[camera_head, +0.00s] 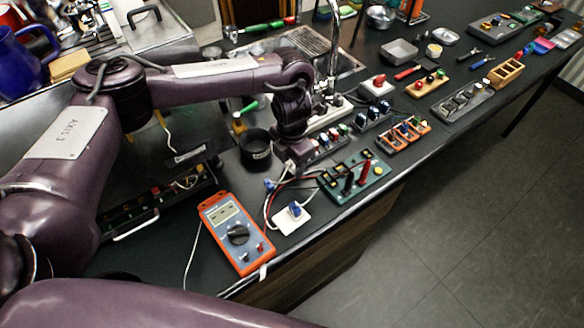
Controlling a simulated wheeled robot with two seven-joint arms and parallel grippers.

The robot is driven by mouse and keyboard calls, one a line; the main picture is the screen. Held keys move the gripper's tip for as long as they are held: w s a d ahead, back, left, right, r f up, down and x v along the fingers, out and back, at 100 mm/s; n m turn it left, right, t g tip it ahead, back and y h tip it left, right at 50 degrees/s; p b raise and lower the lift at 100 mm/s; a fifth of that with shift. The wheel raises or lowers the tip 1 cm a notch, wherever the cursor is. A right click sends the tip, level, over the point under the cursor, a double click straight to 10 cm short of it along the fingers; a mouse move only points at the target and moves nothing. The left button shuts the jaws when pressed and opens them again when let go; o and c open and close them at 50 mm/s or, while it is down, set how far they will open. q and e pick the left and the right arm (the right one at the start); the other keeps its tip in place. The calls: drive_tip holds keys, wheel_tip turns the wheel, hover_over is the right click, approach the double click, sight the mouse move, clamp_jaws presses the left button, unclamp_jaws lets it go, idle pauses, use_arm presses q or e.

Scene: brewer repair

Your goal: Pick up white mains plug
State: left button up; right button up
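My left arm comes in from the left and bends down over the bench. My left gripper (291,160) points down beside the black cup, above the red and black leads. Its fingers are small and mostly hidden, so I cannot tell whether they are open or shut. A small white piece (263,272) sits at the front bench edge beside the orange multimeter (237,233), apart from the gripper; I cannot tell if it is the white mains plug. A thin white cable (190,262) runs left of the multimeter. My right gripper is not in view.
A black cup (256,149) stands left of the gripper. A white plate with a blue connector (292,215) and a green board with probes (354,177) lie near the front edge. A white power strip (328,116) lies behind. Several small trays line the bench rightward.

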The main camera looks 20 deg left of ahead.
use_arm(q)
drive_tip(key=c, duration=0.7)
drive_tip(key=shift+r, duration=0.1)
